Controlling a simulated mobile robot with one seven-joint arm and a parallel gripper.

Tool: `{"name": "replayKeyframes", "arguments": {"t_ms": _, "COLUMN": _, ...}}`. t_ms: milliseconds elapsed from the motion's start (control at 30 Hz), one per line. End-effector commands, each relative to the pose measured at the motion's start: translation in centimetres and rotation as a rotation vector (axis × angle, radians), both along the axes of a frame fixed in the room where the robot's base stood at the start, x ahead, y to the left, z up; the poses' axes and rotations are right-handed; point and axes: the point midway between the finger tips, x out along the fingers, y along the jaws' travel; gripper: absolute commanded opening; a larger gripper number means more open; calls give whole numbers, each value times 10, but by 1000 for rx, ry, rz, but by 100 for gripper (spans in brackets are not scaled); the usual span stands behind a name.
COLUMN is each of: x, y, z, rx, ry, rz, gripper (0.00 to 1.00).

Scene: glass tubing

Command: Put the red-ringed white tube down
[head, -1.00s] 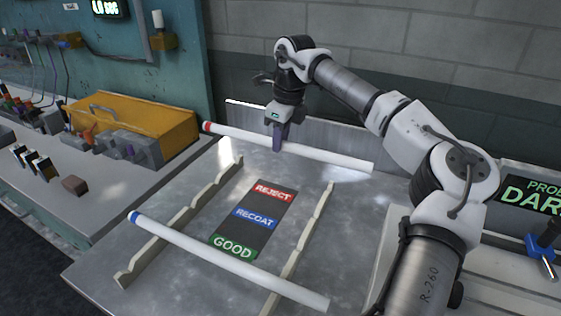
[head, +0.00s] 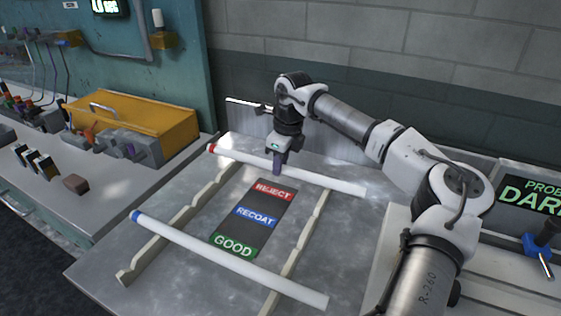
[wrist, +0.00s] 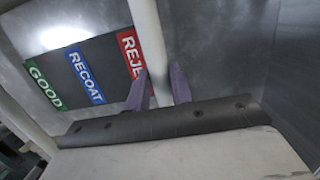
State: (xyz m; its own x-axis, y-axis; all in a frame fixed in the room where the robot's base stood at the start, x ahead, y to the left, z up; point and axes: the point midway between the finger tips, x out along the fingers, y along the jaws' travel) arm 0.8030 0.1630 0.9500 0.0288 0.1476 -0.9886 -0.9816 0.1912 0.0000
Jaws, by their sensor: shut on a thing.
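The white tube with a red ring (head: 325,181) lies across the far end of the two notched rails, beside the REJECT label (head: 273,190). Its red-ringed end is at the left. My gripper (head: 277,170) is shut on the tube near its middle, from above. In the wrist view the tube (wrist: 146,32) runs between the two purple fingers (wrist: 159,88) and partly covers the REJECT label. I cannot tell whether the tube touches the rails.
The left rail (head: 180,222) and right rail (head: 299,250) carry a blue-ringed white tube (head: 230,260) at the near end, by the GOOD label (head: 233,245). The RECOAT label (head: 256,217) has no tube beside it. A yellow box (head: 150,122) stands on the left bench.

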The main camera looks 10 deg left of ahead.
Motion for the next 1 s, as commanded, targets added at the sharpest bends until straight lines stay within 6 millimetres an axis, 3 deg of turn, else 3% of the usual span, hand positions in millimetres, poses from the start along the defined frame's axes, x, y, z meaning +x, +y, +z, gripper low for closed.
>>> {"name": "replayKeyframes", "arguments": {"t_ms": 233, "x": 0, "y": 0, "z": -9, "rx": 0, "ry": 0, "rz": 0, "gripper": 0}}
{"name": "replayKeyframes", "arguments": {"t_ms": 267, "x": 0, "y": 0, "z": -8, "rx": 0, "ry": 0, "rz": 0, "gripper": 25}}
{"name": "replayKeyframes", "arguments": {"t_ms": 400, "x": 0, "y": 0, "z": -7, "rx": 0, "ry": 0, "rz": 0, "gripper": 44}}
{"name": "replayKeyframes", "arguments": {"t_ms": 733, "x": 0, "y": 0, "z": -4, "rx": 0, "ry": 0, "rz": 0, "gripper": 44}}
{"name": "replayKeyframes", "arguments": {"t_ms": 900, "x": 1, "y": -2, "z": 14, "rx": -2, "ry": -3, "rz": -1, "gripper": 44}}
{"name": "replayKeyframes", "arguments": {"t_ms": 1000, "x": 0, "y": -5, "z": 35, "rx": -1, "ry": -4, "rz": -1, "gripper": 44}}
